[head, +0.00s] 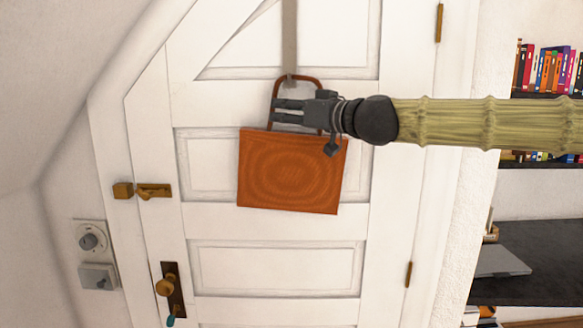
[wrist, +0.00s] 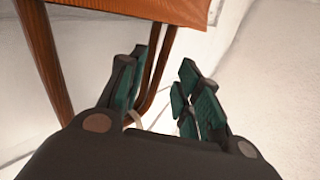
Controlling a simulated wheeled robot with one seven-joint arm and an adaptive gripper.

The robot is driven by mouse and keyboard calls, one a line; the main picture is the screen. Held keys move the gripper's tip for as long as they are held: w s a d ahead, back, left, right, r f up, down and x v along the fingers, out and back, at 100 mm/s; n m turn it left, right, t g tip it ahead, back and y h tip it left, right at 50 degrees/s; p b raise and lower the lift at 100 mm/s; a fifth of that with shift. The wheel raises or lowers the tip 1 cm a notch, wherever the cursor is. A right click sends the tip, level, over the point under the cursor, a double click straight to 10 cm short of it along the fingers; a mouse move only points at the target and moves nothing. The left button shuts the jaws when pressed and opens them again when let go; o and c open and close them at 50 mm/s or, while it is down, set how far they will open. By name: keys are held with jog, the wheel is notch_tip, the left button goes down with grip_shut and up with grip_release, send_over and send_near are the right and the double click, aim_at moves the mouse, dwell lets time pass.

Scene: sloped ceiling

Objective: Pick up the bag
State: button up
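An orange-brown bag (head: 290,175) hangs flat against a white door, with its brown loop handle (head: 297,78) up at a grey strap. My gripper (head: 276,110) reaches in from the right, in front of the handle and just above the bag's body. In the wrist view my gripper (wrist: 164,62) has its fingers apart. The bag (wrist: 150,8) shows at the top edge there. One handle strand (wrist: 40,55) passes left of the fingers; another part runs by the left finger, partly hidden. I cannot tell whether it lies between the fingers or behind them.
The white door (head: 275,268) has a brass latch (head: 153,190) and a knob (head: 166,286) at left. A sloped wall (head: 60,90) is at far left. Shelves with books (head: 545,68) and a dark desk (head: 545,270) with a laptop (head: 502,260) stand at right.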

jog(key=shift+p+x, duration=0.4)
jog(key=shift+x, duration=1)
grip_shut()
